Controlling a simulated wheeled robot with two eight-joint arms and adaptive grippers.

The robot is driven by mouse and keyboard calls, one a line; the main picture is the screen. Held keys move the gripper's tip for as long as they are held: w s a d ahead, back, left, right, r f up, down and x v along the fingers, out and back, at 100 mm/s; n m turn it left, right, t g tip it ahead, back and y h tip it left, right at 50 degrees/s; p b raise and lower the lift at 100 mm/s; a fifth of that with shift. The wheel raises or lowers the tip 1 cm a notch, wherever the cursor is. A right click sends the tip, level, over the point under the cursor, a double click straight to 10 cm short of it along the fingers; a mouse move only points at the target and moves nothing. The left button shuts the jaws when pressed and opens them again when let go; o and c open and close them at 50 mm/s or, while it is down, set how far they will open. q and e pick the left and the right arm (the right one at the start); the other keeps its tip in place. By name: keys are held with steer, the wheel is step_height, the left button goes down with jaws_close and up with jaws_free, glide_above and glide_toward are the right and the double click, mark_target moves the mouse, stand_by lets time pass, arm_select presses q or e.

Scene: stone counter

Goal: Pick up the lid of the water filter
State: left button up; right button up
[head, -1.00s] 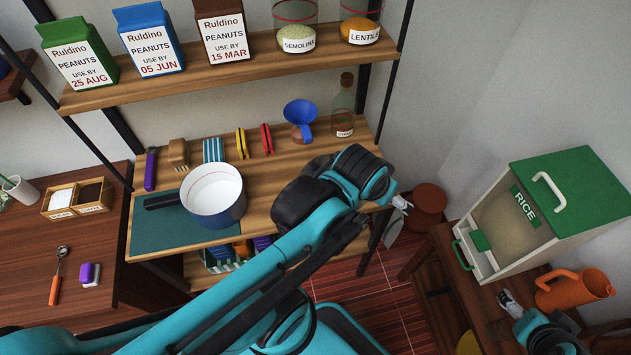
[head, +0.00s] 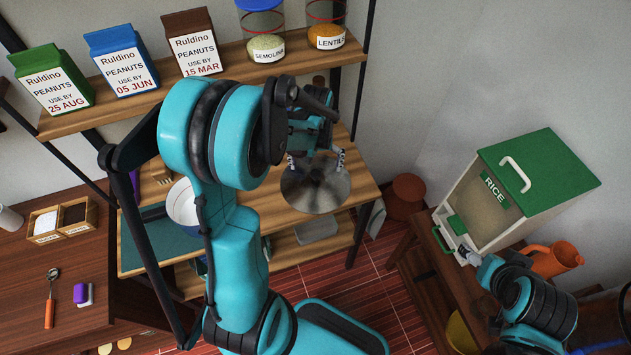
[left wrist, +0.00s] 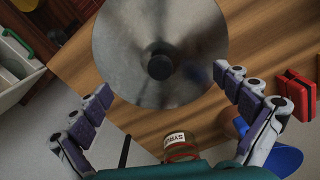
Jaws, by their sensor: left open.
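The lid is a round grey metal disc (head: 315,188) near the right end of the wooden shelf board. In the left wrist view the lid (left wrist: 130,45) has a black knob at its middle. A filter body under it does not show. My left gripper (head: 316,160) is above the lid. In the left wrist view its two fingers (left wrist: 163,90) are spread wide, with the knob between and beyond them, not touched. My right gripper (head: 465,256) is at the front of the rice box (head: 535,190); its fingers are too small to read.
An orange jug (head: 556,260) stands by the rice box.

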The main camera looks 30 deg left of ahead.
mark_target(316, 173)
arm_select(q)
step_height(316, 173, down, 5)
steer(key=shift+f+b, duration=0.15)
steer(key=shift+b, duration=0.7)
steer(key=shift+s, duration=0.1)
steer(key=c, duration=1.4)
steer(key=shift+c, duration=0.2)
